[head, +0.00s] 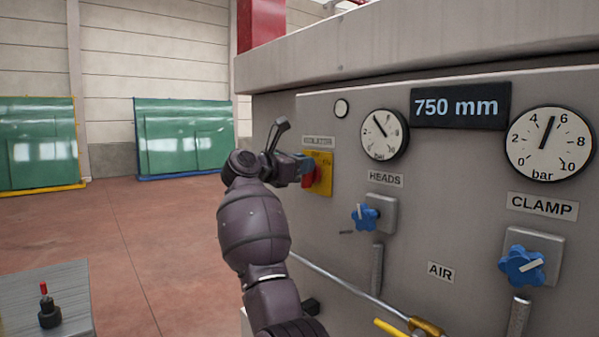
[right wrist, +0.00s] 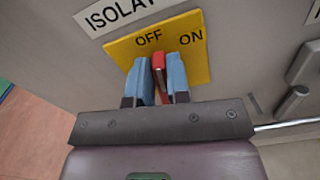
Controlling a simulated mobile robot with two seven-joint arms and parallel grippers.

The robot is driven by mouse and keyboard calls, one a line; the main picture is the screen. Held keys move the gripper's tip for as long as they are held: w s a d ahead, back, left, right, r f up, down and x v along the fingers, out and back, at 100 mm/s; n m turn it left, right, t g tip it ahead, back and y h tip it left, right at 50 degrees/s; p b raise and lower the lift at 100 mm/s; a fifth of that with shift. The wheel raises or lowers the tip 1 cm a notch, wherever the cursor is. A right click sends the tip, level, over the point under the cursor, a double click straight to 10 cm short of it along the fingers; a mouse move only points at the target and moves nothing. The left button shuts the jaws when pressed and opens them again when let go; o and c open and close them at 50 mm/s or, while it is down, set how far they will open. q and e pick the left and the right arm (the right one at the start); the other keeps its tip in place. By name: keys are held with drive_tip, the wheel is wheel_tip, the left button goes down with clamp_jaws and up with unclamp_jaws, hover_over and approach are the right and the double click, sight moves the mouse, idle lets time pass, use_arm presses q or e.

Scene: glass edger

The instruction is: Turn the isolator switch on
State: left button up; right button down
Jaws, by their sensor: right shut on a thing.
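The isolator switch is a red handle on a yellow plate (head: 323,187) with a label reading ISOLATOR above it. My right gripper (head: 304,172) is at the plate, with its fingers around the red handle. In the right wrist view the red handle (right wrist: 159,67) sits between the two blue fingertips of the right gripper (right wrist: 162,78), which are shut on it. The yellow plate (right wrist: 203,62) is marked OFF and ON, and the handle's visible end lies between the two words, a little closer to OFF. The lower handle is hidden by the gripper. My left gripper is not in view.
On the same grey panel are a HEADS gauge (head: 384,135), a CLAMP gauge (head: 549,143), blue knobs (head: 365,216) (head: 522,265) and a 750 mm display (head: 460,106). A pipe (head: 340,283) runs below. Open floor lies left; green glass racks (head: 184,137) stand behind.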

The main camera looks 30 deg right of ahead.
drive_tip(key=m+b, duration=0.2)
drive_tip(key=f+m+b, duration=0.1)
drive_tip(key=m+b, duration=0.1)
drive_tip(key=s+m+b, duration=0.1)
drive_tip(key=m+b, duration=0.1)
drive_tip(key=shift+f, duration=0.35)
drive_tip(key=shift+s+m+b, duration=0.15)
drive_tip(key=shift+m+b, duration=0.4)
drive_tip(key=shift+m, duration=0.35)
drive_tip(key=shift+s+d+m+b, duration=0.1)
drive_tip(key=shift+s+m+b, duration=0.05)
drive_tip(key=shift+m+b, duration=0.5)
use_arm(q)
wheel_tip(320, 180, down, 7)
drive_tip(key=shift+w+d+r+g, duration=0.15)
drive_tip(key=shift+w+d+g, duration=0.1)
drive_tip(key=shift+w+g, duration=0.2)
use_arm(e)
drive_tip(key=shift+s+m, duration=0.1)
drive_tip(key=shift+m, duration=0.25)
drive_tip(key=shift+r, duration=0.1)
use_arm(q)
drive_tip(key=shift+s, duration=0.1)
use_arm(e)
drive_tip(key=c, duration=1.1)
unclamp_jaws()
